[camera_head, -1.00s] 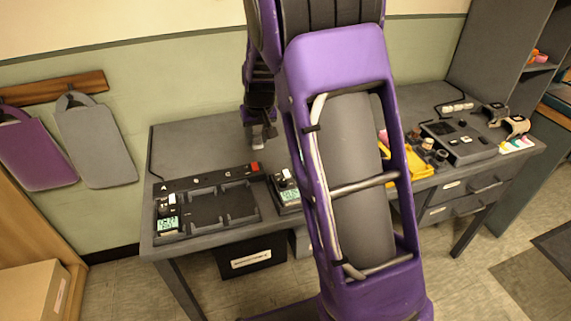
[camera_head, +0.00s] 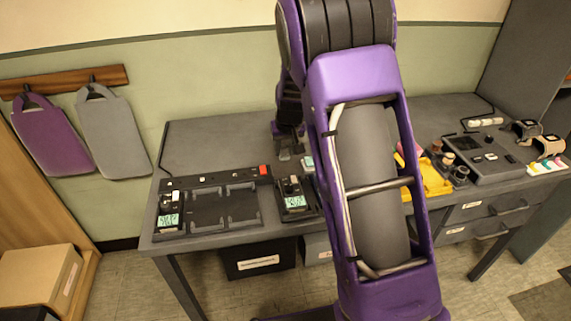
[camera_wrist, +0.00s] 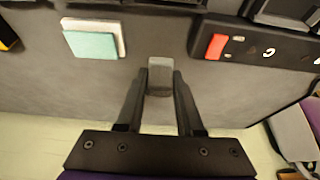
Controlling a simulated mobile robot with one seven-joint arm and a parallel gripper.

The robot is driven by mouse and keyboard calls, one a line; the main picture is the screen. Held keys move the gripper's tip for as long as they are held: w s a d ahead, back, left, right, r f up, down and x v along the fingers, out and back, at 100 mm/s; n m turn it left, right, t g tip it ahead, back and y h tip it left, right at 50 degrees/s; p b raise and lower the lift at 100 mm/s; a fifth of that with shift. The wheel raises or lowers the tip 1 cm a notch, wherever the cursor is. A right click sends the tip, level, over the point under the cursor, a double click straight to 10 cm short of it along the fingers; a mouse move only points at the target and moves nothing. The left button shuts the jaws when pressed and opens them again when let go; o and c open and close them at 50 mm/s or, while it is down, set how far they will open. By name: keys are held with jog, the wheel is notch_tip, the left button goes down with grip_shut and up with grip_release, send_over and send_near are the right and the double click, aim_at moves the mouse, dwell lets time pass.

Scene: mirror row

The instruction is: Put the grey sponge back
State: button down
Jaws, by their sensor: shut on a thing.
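A small grey block (camera_wrist: 160,72), which looks like the grey sponge, sits between the fingertips of my gripper (camera_wrist: 159,80) in the wrist view. My gripper is shut on it, over the grey desk top. In the head view my gripper (camera_head: 287,150) hangs over the back part of the desk, and the sponge (camera_head: 284,156) shows only as a small grey patch at its tips. I cannot tell whether it touches the desk.
The desk (camera_head: 215,145) carries a dark tray panel (camera_head: 225,208) with a red button (camera_head: 264,170). A teal-and-white block (camera_wrist: 92,42) lies nearby. A display device (camera_head: 295,198) stands beside the panel. Yellow holders (camera_head: 432,180) and a control box (camera_head: 484,154) are to the right.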

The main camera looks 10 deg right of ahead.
aim_at(286, 155)
jog(key=shift+f+b, duration=0.3)
jog(key=shift+f, duration=1.85)
jog(key=shift+f, duration=0.25)
jog(key=c, duration=0.5)
grip_release()
jog(key=shift+c, duration=0.2)
jog(key=shift+r, duration=0.1)
jog(key=shift+r, duration=0.3)
jog(key=p+v, duration=0.1)
jog(key=v, duration=1)
jog(key=shift+s+r+p, duration=0.15)
jog(key=shift+r+p, duration=0.2)
jog(key=shift+p, duration=0.05)
